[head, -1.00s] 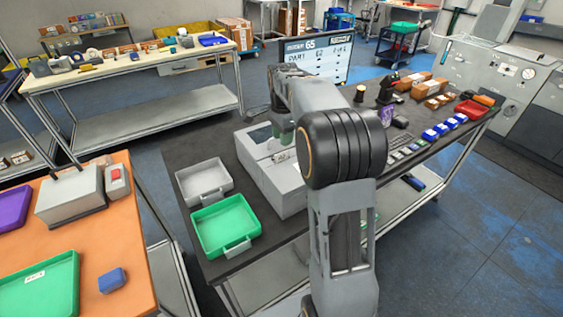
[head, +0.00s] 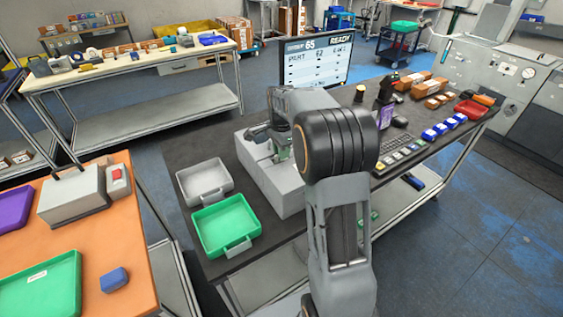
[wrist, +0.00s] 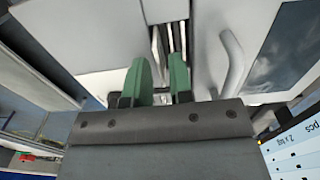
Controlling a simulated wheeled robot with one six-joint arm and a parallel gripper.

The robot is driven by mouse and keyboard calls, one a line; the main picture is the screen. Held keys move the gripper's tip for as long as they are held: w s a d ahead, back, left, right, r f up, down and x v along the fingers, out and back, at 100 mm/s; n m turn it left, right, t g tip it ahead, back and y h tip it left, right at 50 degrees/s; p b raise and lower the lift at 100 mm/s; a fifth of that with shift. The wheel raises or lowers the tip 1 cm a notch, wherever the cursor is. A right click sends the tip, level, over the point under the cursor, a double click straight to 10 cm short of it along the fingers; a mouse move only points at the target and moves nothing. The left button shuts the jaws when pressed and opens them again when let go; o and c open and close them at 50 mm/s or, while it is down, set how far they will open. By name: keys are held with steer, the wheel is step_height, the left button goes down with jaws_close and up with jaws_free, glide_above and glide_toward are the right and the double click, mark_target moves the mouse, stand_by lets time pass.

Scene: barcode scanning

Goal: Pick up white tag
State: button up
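My gripper (wrist: 161,62) has two green fingers that stand apart in the wrist view, with no clearly held object between them. They point at a narrow slot (wrist: 157,32) in a pale machine (wrist: 100,42), with light strips inside it. In the head view my gripper is low over the top of this grey-white box-shaped machine (head: 262,175), partly hidden by my arm. I cannot make out the white tag for certain; one of the pale strips at the slot may be it.
A grey tray (head: 204,181) and a green tray (head: 226,225) sit left of the machine on the dark table. A screen (head: 318,66) reading READY stands behind. A keypad (head: 396,155), blue items (head: 441,129) and a red tray (head: 470,109) lie to the right.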

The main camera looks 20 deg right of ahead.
jaws_close()
steer(key=shift+r, duration=0.1)
